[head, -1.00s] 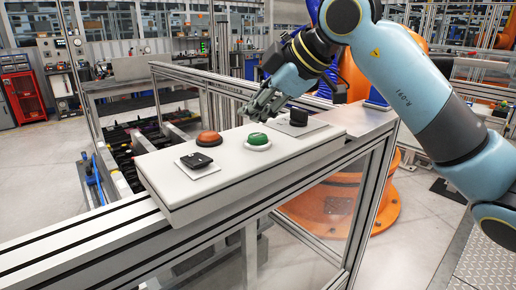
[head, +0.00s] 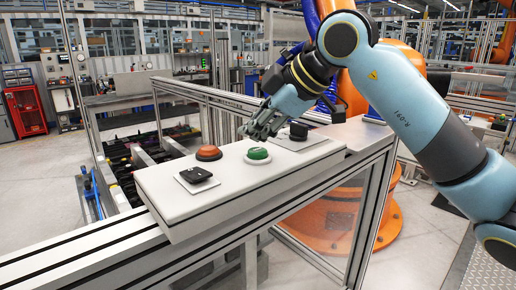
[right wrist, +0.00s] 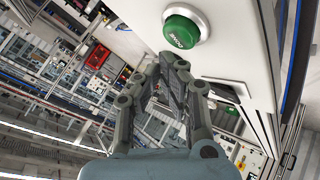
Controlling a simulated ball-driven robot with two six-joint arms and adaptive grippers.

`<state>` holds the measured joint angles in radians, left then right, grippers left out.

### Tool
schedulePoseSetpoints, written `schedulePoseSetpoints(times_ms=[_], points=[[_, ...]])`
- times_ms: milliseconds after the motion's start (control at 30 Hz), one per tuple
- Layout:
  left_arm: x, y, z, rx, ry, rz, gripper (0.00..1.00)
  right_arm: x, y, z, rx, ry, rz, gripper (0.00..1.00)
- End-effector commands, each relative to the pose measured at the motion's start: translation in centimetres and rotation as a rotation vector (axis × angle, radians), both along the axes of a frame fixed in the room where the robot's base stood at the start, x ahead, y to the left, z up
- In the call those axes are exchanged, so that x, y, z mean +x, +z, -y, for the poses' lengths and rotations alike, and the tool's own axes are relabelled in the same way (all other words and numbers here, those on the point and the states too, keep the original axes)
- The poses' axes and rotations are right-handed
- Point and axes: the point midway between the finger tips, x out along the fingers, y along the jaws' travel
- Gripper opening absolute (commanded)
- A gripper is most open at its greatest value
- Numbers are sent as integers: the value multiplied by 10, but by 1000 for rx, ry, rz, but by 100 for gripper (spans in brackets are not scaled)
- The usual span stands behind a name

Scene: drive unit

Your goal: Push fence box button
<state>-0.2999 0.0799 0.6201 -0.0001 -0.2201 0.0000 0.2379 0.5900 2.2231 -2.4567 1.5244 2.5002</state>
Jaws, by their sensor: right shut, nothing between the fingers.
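The white fence box (head: 222,200) sits on top of the aluminium fence rail. On it are a red button (head: 208,153), a green button (head: 258,154), a black switch on a plate (head: 196,175) at the near left and a black knob (head: 298,131) at the far right. My right gripper (head: 248,134) is shut and empty, just above and behind the green button, apart from it as far as I can tell. In the right wrist view the green button (right wrist: 183,30) lies beyond the fingertips (right wrist: 174,58). My left gripper is not in view.
The aluminium fence frame (head: 110,243) runs below the box. An orange robot (head: 385,80) stands behind my right arm. A red cabinet (head: 27,108) stands far left. The floor at the left (head: 40,180) is clear.

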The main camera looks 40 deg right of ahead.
Motion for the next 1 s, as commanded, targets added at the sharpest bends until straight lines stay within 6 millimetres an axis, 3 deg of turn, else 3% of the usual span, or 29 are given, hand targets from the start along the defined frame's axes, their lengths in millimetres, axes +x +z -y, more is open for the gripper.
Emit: schedulePoseSetpoints(times_ms=[1000], points=[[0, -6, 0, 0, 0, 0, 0, 0, -9, 0, 0, 0, 0, 0]])
